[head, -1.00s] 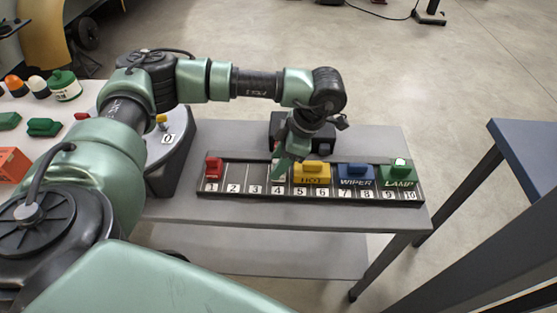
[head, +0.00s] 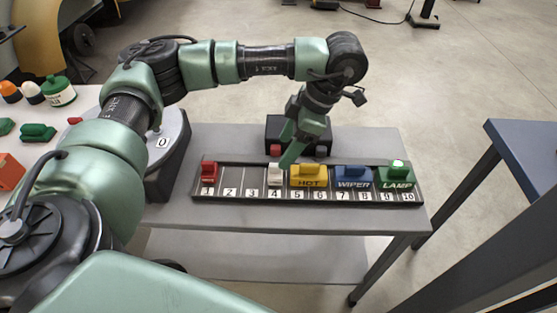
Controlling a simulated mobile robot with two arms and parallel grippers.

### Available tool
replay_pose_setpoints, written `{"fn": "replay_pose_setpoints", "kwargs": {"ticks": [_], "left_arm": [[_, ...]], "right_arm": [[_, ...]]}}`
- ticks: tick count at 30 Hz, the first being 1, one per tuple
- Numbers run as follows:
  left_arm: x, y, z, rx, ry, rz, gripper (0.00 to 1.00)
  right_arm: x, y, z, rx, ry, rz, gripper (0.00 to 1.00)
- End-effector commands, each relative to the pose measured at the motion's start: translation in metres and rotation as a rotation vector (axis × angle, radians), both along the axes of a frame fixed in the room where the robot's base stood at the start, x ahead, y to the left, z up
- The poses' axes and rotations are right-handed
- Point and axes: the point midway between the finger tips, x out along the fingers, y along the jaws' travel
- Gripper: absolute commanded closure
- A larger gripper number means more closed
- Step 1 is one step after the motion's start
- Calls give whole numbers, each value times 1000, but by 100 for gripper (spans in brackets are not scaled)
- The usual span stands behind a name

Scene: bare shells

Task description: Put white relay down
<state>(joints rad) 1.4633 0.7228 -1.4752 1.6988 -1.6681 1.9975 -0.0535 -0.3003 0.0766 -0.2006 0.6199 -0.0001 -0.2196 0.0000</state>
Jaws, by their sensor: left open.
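The white relay (head: 275,174) stands in the slot marked 4 of the black numbered rail (head: 240,183), just left of the yellow HOT relay (head: 309,176). My left gripper (head: 287,164) is just above and behind the white relay, its fingers pointing down. It is open and appears apart from the relay. A red relay (head: 209,172) sits at slot 1. A blue WIPER relay (head: 354,177) and a green LAMP relay (head: 397,174) fill the right part of the rail. My right gripper is not in view.
A black box with a red button (head: 275,150) stands behind the rail, partly hidden by my left gripper. The grey table (head: 380,142) has bare room around the rail. A round grey turntable (head: 166,150) stands at left, near a white surface with several coloured parts.

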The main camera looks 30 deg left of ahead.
Motion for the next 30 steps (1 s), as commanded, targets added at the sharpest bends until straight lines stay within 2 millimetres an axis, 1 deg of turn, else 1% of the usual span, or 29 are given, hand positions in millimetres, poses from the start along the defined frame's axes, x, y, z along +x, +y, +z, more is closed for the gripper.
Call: {"fn": "replay_pose_setpoints", "kwargs": {"ticks": [1,3,6,9,13,27,30], "left_arm": [[3,-4,11,0,-6,-2,35],[6,-8,22,1,-5,-1,35],[8,-12,34,1,-3,-1,35],[9,-14,41,1,-1,-2,35],[10,-15,43,0,0,0,35],[9,-15,43,0,0,-1,35],[9,-15,43,1,1,-1,35]], "right_arm": [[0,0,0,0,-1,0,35],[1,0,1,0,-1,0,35],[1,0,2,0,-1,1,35],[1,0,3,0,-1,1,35],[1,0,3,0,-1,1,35],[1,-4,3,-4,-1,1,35],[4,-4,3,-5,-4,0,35]]}}
